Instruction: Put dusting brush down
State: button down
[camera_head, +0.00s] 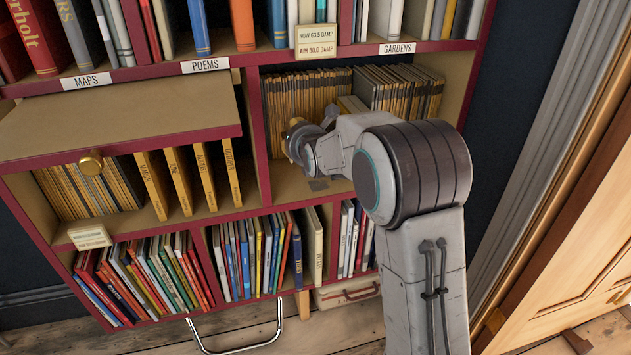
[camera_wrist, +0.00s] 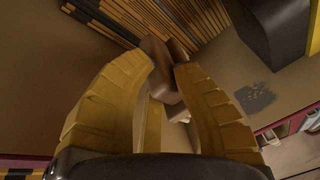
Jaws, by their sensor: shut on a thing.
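The dusting brush shows in the wrist view as a brown, wood-like piece (camera_wrist: 163,68) between the tips of two yellow fingers. My gripper (camera_wrist: 160,78) is shut on it. Its bristles cannot be made out. In the head view my gripper (camera_head: 297,140) is inside the middle shelf compartment, in front of a row of thin tan volumes (camera_head: 295,95). The brush cannot be made out there, hidden by my gripper and wrist. Whether the brush touches the shelf board (camera_head: 290,188) is not clear.
A grey patch (camera_wrist: 255,97) lies on the board to the right of the fingers. A dark block with a yellow side (camera_wrist: 268,30) stands at upper right. More thin volumes (camera_head: 400,90) fill the compartment's back right. A compartment divider (camera_head: 257,145) is close on the left.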

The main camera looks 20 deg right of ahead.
jog(key=shift+f+b, duration=4)
jog(key=shift+b, duration=0.7)
jog(key=shift+f, duration=0.95)
jog(key=shift+f, duration=0.1)
jog(key=c, duration=1.1)
grip_release()
